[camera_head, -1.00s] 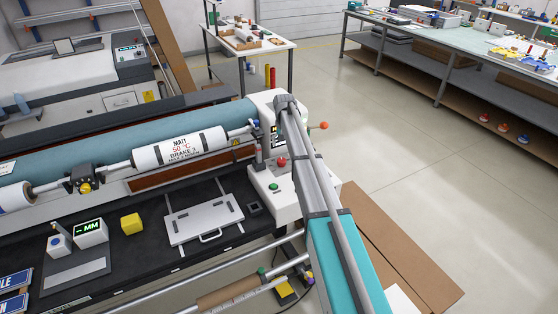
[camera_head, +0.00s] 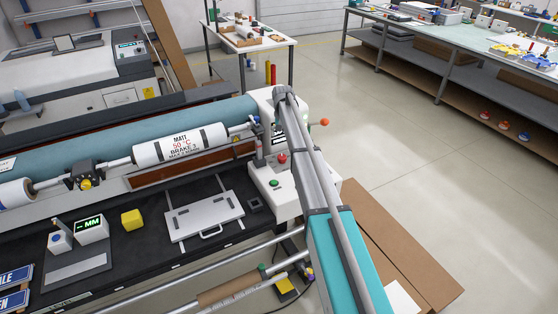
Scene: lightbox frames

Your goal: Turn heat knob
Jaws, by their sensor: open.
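The laminating machine's right end housing (camera_head: 288,205) is white. It carries a red mushroom button (camera_head: 282,157) and a green button (camera_head: 274,183). A lever with an orange-red ball (camera_head: 325,122) sticks out at its right side. No knob that I can identify as the heat knob shows; part of the housing is hidden behind my arm. My grey and teal arm reaches from the bottom right up to the top of this housing. My gripper cannot be made out; it is hidden behind my arm links.
A white roll marked "MATT 50 °C" (camera_head: 180,147) lies along the machine. A silver plate with a handle (camera_head: 204,216), a yellow cube (camera_head: 132,220) and a green "MM" display (camera_head: 91,230) are on the black bed. Brown cardboard (camera_head: 405,250) lies right of the machine. Open floor extends right.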

